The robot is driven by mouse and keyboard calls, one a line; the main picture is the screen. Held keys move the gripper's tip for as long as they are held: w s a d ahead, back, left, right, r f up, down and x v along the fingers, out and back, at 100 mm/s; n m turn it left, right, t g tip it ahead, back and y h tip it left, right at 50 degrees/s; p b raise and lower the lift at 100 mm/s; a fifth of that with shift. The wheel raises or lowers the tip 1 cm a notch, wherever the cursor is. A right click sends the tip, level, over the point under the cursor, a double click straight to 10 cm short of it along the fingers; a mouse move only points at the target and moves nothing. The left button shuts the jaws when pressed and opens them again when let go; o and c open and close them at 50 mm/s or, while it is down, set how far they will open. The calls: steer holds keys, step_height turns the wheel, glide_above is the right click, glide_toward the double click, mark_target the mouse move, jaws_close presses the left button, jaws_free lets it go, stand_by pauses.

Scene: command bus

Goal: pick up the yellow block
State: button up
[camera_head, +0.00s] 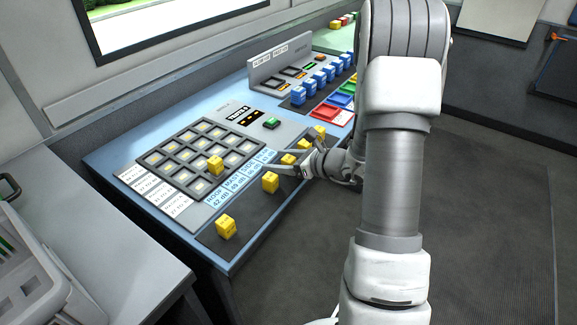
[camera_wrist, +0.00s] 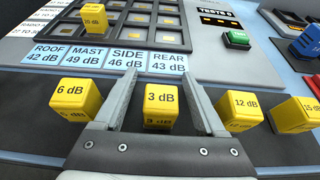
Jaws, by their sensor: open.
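Several yellow blocks stand in a row on the dark strip along the console's near edge. In the wrist view they read 6 dB (camera_wrist: 76,100), 3 dB (camera_wrist: 161,108), 12 dB (camera_wrist: 240,109) and 15 dB (camera_wrist: 296,115). Another yellow block (camera_head: 215,165) sits in a cell of the dark grid. The row's nearest block (camera_head: 226,228) shows in the head view. My gripper (camera_wrist: 161,82) is open, with the 3 dB block between its fingers in the picture. I see no finger touching it; the gap in depth is unclear. In the head view my gripper (camera_head: 291,153) reaches over the row from the right.
The grid (camera_head: 167,158) has labels along its edges. A green button (camera_head: 271,123), blue blocks (camera_head: 298,95) and coloured trays (camera_head: 326,113) lie farther back. A grey counter with a light basket (camera_head: 30,280) stands at left. Dark floor (camera_head: 480,230) is clear at right.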

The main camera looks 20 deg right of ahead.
jaws_close()
stand_by(0.3)
steer(key=shift+r, duration=0.1)
